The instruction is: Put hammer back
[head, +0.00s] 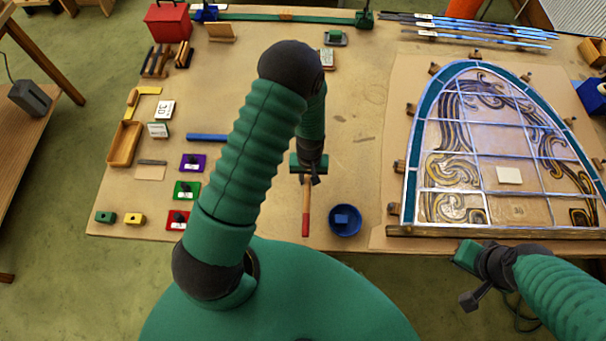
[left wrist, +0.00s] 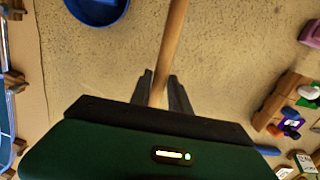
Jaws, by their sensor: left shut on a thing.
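The hammer shows as a wooden handle with a red end (head: 306,212) in the head view. My left gripper (head: 311,181) is shut on the handle near the middle of the table, and the red end points toward the near edge. In the left wrist view the wooden handle (left wrist: 172,50) runs up from between the dark fingers (left wrist: 160,90). The hammer's head is hidden behind my gripper and arm. My right gripper (head: 470,272) is off the table's near edge at lower right, and its fingers are not clear.
A blue bowl (head: 345,220) with a blue block stands just right of the handle. The leaded panel (head: 490,150) fills the table's right side. Left are a wooden tray (head: 124,144), purple, green and red blocks, and a wooden tool rack (head: 158,60). Bare table lies around my left gripper.

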